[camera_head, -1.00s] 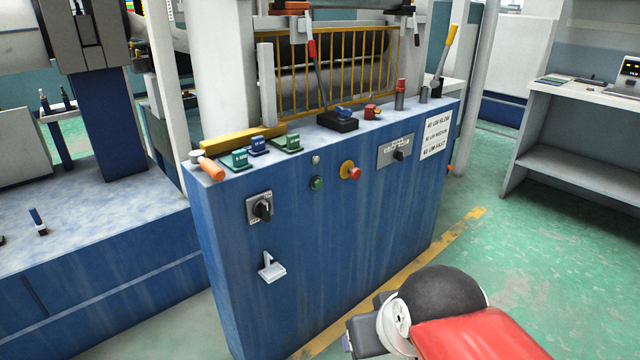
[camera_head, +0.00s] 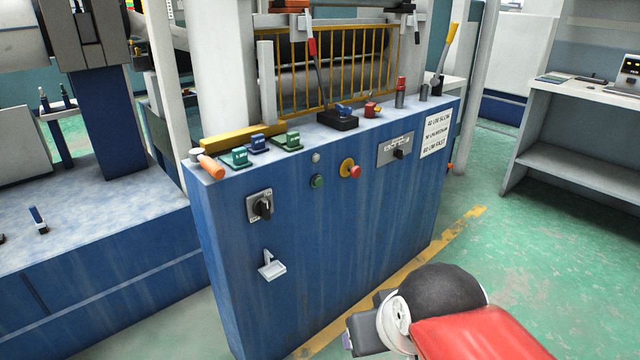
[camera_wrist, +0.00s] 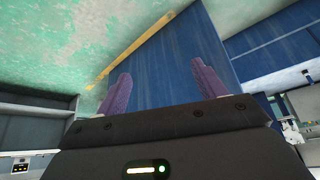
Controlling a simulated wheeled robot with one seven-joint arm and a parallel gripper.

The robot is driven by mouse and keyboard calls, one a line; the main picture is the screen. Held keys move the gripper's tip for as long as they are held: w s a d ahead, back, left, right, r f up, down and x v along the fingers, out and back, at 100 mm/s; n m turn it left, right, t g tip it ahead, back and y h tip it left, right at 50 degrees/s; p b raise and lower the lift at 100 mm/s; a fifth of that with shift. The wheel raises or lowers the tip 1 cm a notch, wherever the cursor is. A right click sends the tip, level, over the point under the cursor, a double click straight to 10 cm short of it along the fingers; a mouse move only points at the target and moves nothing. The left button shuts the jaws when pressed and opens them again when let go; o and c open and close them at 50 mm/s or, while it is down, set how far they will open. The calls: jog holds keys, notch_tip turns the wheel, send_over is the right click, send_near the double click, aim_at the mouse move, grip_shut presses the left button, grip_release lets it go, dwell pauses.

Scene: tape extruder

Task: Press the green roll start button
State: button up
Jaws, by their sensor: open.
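A green round button (camera_head: 317,181) sits on the front face of the blue machine cabinet (camera_head: 330,250) in the head view, below a small grey button (camera_head: 315,158) and left of a red button on a yellow base (camera_head: 350,169). My gripper shows in the wrist view (camera_wrist: 161,85) with its two purple fingers spread apart and nothing between them. In the head view my arm is at the bottom right, in front of the cabinet and well apart from the green button. The green button cannot be made out in the wrist view.
A black rotary switch (camera_head: 263,206) and a white bracket (camera_head: 271,266) project from the cabinet face. A selector panel (camera_head: 396,150) is at right. Tools and green and blue blocks lie on the cabinet top. The green floor at right is clear up to a shelf unit (camera_head: 575,165).

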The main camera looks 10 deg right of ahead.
grip_shut()
dwell(1.5)
